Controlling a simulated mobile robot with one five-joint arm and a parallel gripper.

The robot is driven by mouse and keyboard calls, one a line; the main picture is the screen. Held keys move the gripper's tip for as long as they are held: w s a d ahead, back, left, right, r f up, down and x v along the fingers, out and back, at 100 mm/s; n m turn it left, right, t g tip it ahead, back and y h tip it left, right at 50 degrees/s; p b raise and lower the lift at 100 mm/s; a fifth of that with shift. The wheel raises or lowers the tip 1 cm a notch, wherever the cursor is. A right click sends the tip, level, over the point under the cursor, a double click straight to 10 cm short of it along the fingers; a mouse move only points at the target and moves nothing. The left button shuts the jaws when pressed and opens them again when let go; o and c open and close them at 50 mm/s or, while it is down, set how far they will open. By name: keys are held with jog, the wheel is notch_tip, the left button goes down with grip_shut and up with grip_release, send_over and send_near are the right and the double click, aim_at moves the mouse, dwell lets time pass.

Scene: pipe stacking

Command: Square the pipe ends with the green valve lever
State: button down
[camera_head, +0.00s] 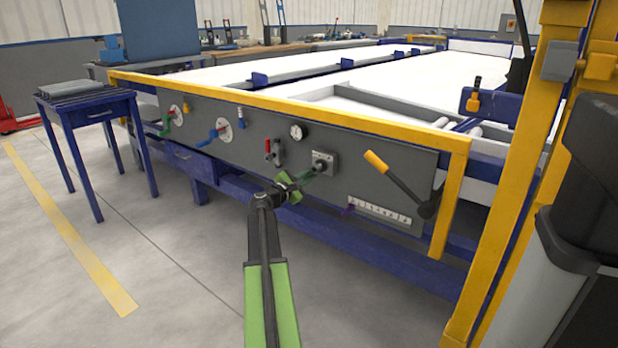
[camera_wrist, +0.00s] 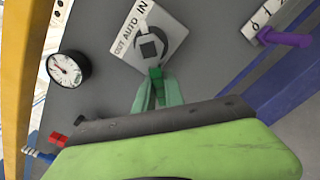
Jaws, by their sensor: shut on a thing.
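The green lever (camera_head: 306,172) projects from a square grey plate (camera_head: 324,161) on the panel. In the head view it runs down and left from the plate's hub. My gripper (camera_head: 290,185) is at the lever's outer end and shut on it. In the wrist view the plate (camera_wrist: 160,45) bears the words OUT, AUTO and IN, and the green lever (camera_wrist: 155,74) runs down from its hub into my gripper (camera_wrist: 157,98). My gripper's body hides the lever's far end. The pipe ends cannot be made out clearly.
A round gauge (camera_head: 297,132) and a red-handled valve (camera_head: 268,150) sit left of the plate. A yellow-handled lever (camera_head: 395,184) and a purple pointer on a scale (camera_head: 380,211) are at right. Yellow rail (camera_head: 300,114) runs above the panel; a yellow post (camera_head: 525,170) stands right.

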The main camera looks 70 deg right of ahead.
jog(key=shift+r, duration=0.1)
jog(key=c, duration=1.4)
grip_release()
jog(key=shift+c, duration=0.2)
jog(key=v, duration=1.7)
jog(key=shift+a, duration=0.25)
jog(key=shift+w, duration=0.15)
